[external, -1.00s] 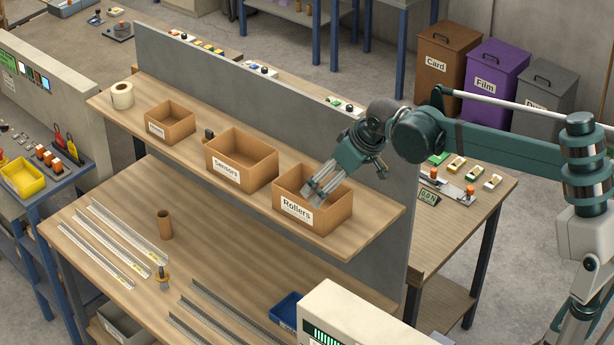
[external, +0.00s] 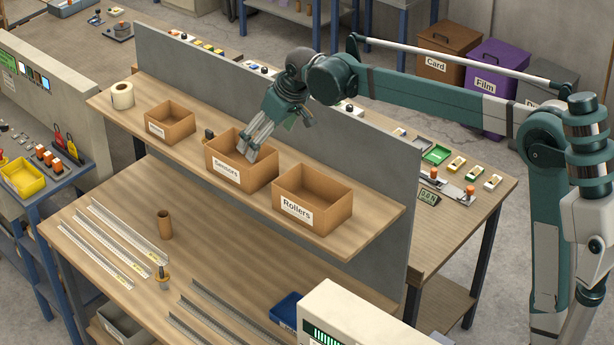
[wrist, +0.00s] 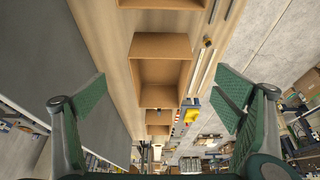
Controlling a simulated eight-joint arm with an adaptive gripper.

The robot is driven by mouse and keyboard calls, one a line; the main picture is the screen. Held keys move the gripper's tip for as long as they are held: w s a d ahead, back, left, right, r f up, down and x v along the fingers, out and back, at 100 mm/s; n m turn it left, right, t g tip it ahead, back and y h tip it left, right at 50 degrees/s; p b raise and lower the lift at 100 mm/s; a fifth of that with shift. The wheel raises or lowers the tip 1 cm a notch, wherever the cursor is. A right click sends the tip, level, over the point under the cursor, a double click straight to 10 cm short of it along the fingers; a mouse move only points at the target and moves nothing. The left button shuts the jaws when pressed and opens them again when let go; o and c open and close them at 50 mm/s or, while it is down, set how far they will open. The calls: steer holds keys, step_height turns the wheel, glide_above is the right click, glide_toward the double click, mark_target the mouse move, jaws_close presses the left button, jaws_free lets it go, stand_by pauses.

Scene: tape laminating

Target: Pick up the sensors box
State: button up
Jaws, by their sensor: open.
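The sensors box (external: 232,181) is an open-topped brown cardboard box with a white "Sensors" label, standing on the raised wooden shelf between the rollers box (external: 300,212) and a smaller box (external: 165,133). My gripper (external: 245,150) is open and points down over the sensors box. Its fingertips overlap the box opening in the external view; I cannot tell how deep they are. In the wrist view an open box, apparently the sensors box (wrist: 162,48), lies between the spread fingers, which do not visibly touch it.
A grey upright panel (external: 375,175) runs behind the shelf. A small dark object (external: 208,135) stands at the back left of the sensors box. A tape roll (external: 122,95) sits at the shelf's far left. The lower table holds metal rails (external: 115,240) and a brown tube (external: 165,224).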

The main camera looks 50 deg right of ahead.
mark_target(223, 160)
steer(key=w+f+p, duration=0.1)
steer(key=w, duration=0.7)
steer(key=shift+w+f, duration=0.15)
steer(key=shift+w, duration=0.15)
steer(key=shift+x, duration=1.3)
steer(key=shift+p+x, duration=0.55)
steer(key=shift+x, duration=2.05)
steer(key=shift+s+f, duration=0.1)
steer(key=shift+s, duration=0.15)
steer(key=shift+c, duration=0.2)
steer(key=c, duration=0.9)
